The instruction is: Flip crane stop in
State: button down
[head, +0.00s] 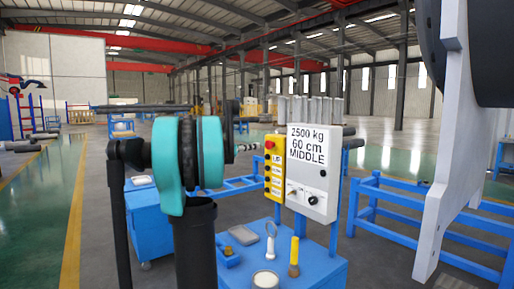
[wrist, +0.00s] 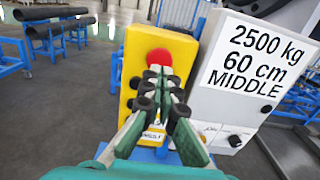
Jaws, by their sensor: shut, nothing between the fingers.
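The crane stop looks like the red round button (head: 269,144) at the top of a yellow control box (head: 274,174), which is fixed to the left side of a grey cabinet. In the wrist view the red button (wrist: 159,57) shows just beyond my fingertips, on the yellow box (wrist: 180,50). My gripper (wrist: 157,78) is shut and empty, pointing at the box. In the head view my gripper (head: 252,147) reaches from the left, close to the red button. I cannot tell whether it touches. My fingers hide much of the lower buttons.
The grey cabinet (head: 326,172) carries a label "2500 kg 60 cm MIDDLE" and knobs below. A blue cart top (head: 300,270) with a yellow-handled tool (head: 294,256) is underneath. A large grey flanged plate (head: 447,150) stands at right. Blue frames (head: 395,200) are behind.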

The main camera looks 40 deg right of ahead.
jog(key=w+a, duration=0.1)
jog(key=a, duration=0.8)
jog(key=shift+w, duration=0.1)
jog(key=s+a+f+m+t+y, duration=0.1)
jog(key=s+a+f+m+y, duration=0.15)
jog(key=a+f, duration=0.5)
jog(key=s+a+f+m+t+y, duration=0.2)
jog(key=a+f+m+y, duration=0.15)
jog(key=f, duration=0.75)
jog(key=s+a+f+m+t+y, duration=0.1)
jog(key=s+a+f+m+y, duration=0.15)
jog(key=a+f, duration=0.55)
jog(key=s+a+f+m+t+y, duration=0.1)
jog(key=s+a+f+m+y, duration=0.3)
jog(key=a+f, duration=0.5)
jog(key=s+a+f+m+t+y, duration=0.1)
jog(key=s+a+f+m+y, duration=0.3)
jog(key=s+a+f, duration=0.3)
jog(key=a+f+y, duration=0.1)
jog(key=a+f, duration=0.2)
jog(key=a, duration=0.3)
jog(key=shift+s+a, duration=0.25)
jog(key=shift+a, duration=0.15)
jog(key=shift+d+f+y, duration=0.1)
jog(key=shift+y, duration=0.15)
